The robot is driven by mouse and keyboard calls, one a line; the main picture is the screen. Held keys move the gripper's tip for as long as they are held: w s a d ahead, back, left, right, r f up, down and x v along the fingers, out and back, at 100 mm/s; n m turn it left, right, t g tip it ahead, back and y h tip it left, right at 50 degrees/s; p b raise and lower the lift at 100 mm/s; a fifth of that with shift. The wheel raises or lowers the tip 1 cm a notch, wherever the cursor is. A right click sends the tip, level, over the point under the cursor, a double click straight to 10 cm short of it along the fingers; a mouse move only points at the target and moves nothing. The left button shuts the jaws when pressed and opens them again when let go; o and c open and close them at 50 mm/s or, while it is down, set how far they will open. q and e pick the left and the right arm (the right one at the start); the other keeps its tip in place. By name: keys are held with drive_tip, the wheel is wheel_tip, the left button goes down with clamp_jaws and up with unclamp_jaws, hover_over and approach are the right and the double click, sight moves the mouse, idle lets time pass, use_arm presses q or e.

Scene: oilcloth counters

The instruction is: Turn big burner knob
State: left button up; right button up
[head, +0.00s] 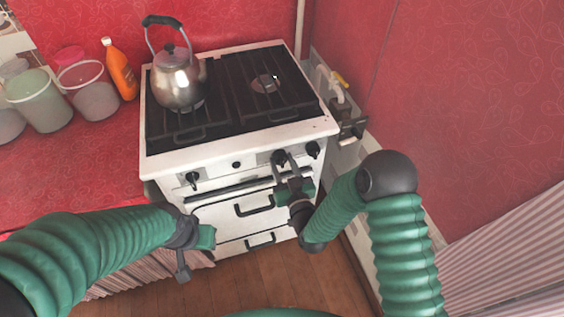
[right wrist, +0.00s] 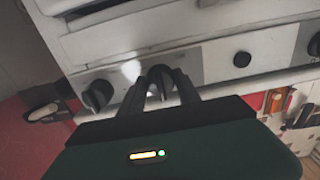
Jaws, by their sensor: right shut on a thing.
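The white stove's front panel (head: 255,162) has black knobs. My right gripper (head: 287,166) is at the black burner knob (head: 278,158) second from the right in the head view. In the right wrist view its two fingers (right wrist: 160,90) are shut on either side of this knob (right wrist: 160,74), partly covering it. Another knob (head: 312,149) sits beside it at the panel's right end, and one (head: 192,180) is at the left end. My left gripper (head: 183,268) hangs low before the stove's left side, away from the knobs; its jaw opening cannot be made out.
A metal kettle (head: 180,82) stands on the stove's left burner; the right burner (head: 264,84) is bare. Drawer handles (head: 254,205) stick out below the panel. Buckets (head: 88,92) and an orange bottle (head: 121,72) stand on the red counter at left. A red wall is at right.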

drive_tip(key=shift+d, duration=0.2)
drive_tip(key=shift+c, duration=2.3)
drive_tip(key=shift+a, duration=0.1)
clamp_jaws()
drive_tip(key=shift+a, duration=0.15)
drive_tip(key=shift+m, duration=0.3)
drive_tip(key=m, duration=0.3)
drive_tip(key=shift+b, duration=0.3)
drive_tip(key=m, duration=0.5)
